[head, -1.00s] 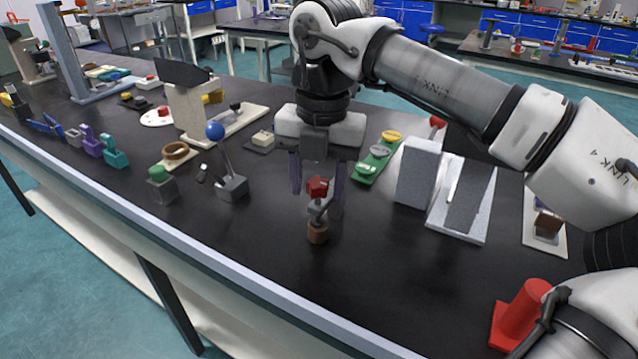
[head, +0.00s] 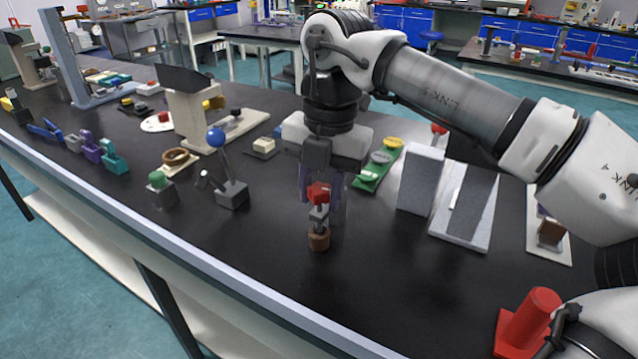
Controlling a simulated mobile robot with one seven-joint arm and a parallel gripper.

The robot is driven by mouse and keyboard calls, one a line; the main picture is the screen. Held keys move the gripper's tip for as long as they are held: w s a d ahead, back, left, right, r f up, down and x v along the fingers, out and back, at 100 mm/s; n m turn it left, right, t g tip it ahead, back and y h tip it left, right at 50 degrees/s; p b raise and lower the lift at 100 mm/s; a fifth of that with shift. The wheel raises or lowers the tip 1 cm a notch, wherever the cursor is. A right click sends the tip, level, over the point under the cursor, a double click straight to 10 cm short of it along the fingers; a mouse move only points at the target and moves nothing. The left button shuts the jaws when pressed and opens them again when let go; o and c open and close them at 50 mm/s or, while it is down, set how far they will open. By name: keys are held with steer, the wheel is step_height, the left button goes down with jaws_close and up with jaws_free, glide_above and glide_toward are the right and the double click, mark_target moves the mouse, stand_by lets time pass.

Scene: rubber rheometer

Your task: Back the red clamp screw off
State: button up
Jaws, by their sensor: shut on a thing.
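The red clamp screw (head: 318,192) has a red knob on top of a small grey clamp (head: 319,217), which stands upright on a brown round base (head: 318,239) on the black bench. My gripper (head: 322,204) points straight down at the clamp, with its purplish fingers on either side of the red knob. The fingers are shut on the knob. The knob and clamp hide part of the fingers, so the exact contact spots do not show.
To the left stand a blue-ball lever (head: 216,138) and a green-knobbed block (head: 157,180). Behind on the right are a green strip with round pieces (head: 376,168) and a grey upright block (head: 422,180). The bench front is clear.

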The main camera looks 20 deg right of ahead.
steer(key=r+n, duration=0.1)
steer(key=n+h, duration=0.1)
steer(key=shift+a+r+n+p, duration=0.3)
steer(key=shift+a+r+n, duration=0.05)
steer(key=shift+r+n, duration=0.05)
steer(key=n+p, duration=0.1)
steer(key=n, duration=0.3)
steer(key=shift+d+n, duration=0.15)
steer(key=shift+n, duration=0.15)
steer(key=shift+c, duration=0.2)
steer(key=shift+r, duration=0.1)
steer(key=n+p, duration=0.1)
steer(key=n, duration=0.2)
steer(key=shift+n, duration=0.8)
